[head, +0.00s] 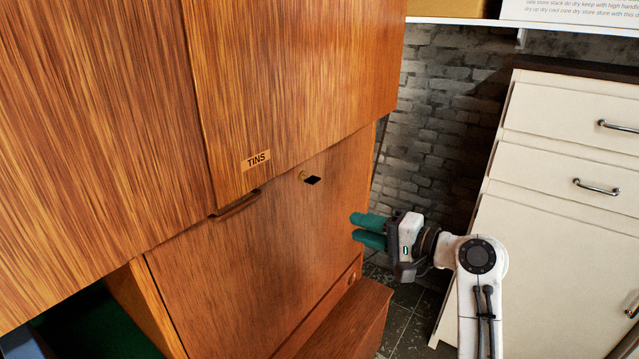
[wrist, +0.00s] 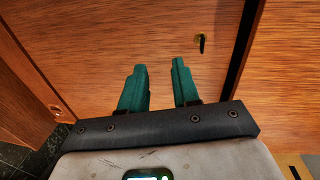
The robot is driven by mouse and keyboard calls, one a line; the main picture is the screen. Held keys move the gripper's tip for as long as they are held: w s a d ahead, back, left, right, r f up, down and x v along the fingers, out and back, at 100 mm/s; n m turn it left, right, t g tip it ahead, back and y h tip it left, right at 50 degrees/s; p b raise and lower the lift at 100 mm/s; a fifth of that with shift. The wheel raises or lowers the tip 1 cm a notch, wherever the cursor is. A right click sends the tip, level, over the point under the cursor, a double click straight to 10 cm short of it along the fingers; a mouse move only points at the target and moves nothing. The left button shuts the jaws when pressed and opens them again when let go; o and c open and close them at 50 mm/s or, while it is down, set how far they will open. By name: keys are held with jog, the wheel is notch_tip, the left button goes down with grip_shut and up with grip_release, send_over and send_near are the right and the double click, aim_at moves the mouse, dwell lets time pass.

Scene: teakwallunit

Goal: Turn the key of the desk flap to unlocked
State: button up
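The desk flap (head: 230,245) is a wooden panel of the wall unit, closed upright below the door labelled TINS. A small dark key (head: 313,180) sits in a brass lock near the flap's upper right. In the wrist view the key (wrist: 202,40) shows on the flap (wrist: 100,40), above and right of my fingers. My gripper (head: 362,231) is to the right of and lower than the key, apart from it. In the wrist view my gripper's (wrist: 160,68) two green fingers are apart with nothing between them. The key's exact turn angle is hard to tell.
The TINS door (head: 290,90) overhangs above the flap, with a dark handle (head: 236,204) at its lower edge. A wooden drawer or box (head: 350,312) juts out below the flap. A cream drawer cabinet (head: 555,200) stands right. A brick wall (head: 440,120) lies behind.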

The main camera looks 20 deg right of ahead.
jog(key=t+y, duration=0.1)
send_near(317, 182)
jog(key=shift+m, duration=0.4)
jog(key=p+x, duration=0.2)
jog(key=x, duration=0.7)
jog(key=shift+w+a, duration=0.1)
jog(key=shift+w, duration=0.15)
jog(key=shift+c, duration=0.2)
grip_shut()
